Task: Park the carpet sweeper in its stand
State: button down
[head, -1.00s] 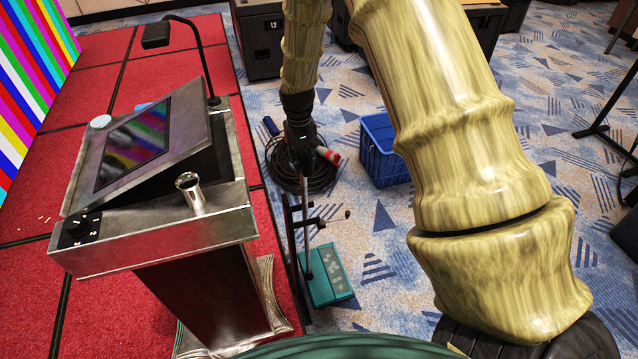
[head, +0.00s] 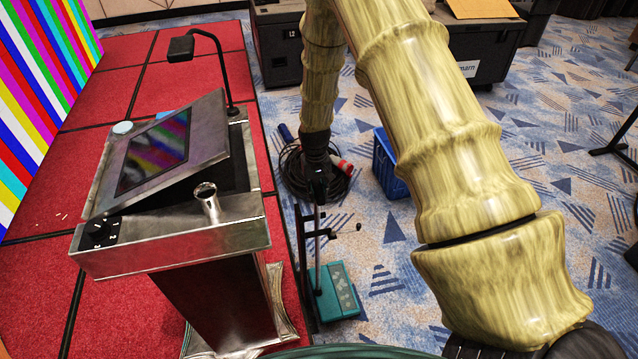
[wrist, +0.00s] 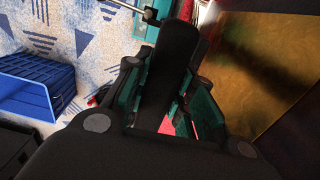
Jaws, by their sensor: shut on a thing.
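The carpet sweeper has a flat teal head (head: 338,295) on the blue carpet and a thin upright pole. My gripper (head: 319,186) is shut on the upper part of its pole. In the wrist view, a dark handle (wrist: 172,65) runs between my teal-padded fingers (wrist: 158,112), and part of the teal head shows beyond. The stand (head: 303,265) is a dark upright post with a side arm ending in a small knob, just left of the pole. The side arm passes close by the pole; I cannot tell whether they touch. The stand's foot is partly hidden.
A metal-topped lectern (head: 180,245) stands close on the left, on a red platform (head: 120,290). Behind my gripper lies a coiled black cable (head: 293,172) with a red plug. A blue crate (head: 385,165) is partly behind my arm. Black cases (head: 277,50) stand at the back.

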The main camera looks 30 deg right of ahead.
jog(key=shift+f, duration=0.75)
jog(key=c, duration=1.2)
grip_release()
jog(key=shift+a+r+b, duration=0.2)
jog(key=shift+r+b, duration=1.5)
jog(key=shift+r, duration=4.25)
